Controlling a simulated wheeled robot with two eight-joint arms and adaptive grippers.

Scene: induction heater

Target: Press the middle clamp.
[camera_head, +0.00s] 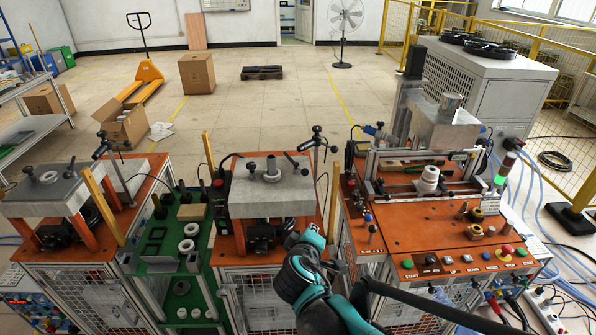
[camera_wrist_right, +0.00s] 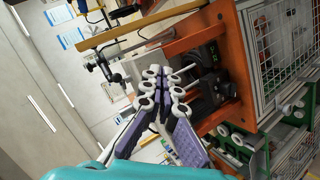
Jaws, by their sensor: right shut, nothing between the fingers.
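The middle station (camera_head: 275,232) has an orange top and carries a grey block with a round boss and black-knobbed handles (camera_head: 270,168). I take this as the middle clamp, though the views do not make its pressing part certain. Dark parts sit under the block. My right gripper (camera_head: 300,270) is in front of this station, its fingertips hard to make out in the head view. In the right wrist view the fingers (camera_wrist_right: 165,88) are shut and empty, pointing toward an orange station with dark clamp parts (camera_wrist_right: 208,78); contact is not clear. My left gripper is out of view.
A similar station (camera_head: 62,250) stands at left. A green cart (camera_head: 150,262) with white rings lies between the two. At right, an orange bench (camera_head: 430,235) has a button panel, a white cylinder and a lit tower light. Thin posts rise beside the stations. Floor behind is largely clear.

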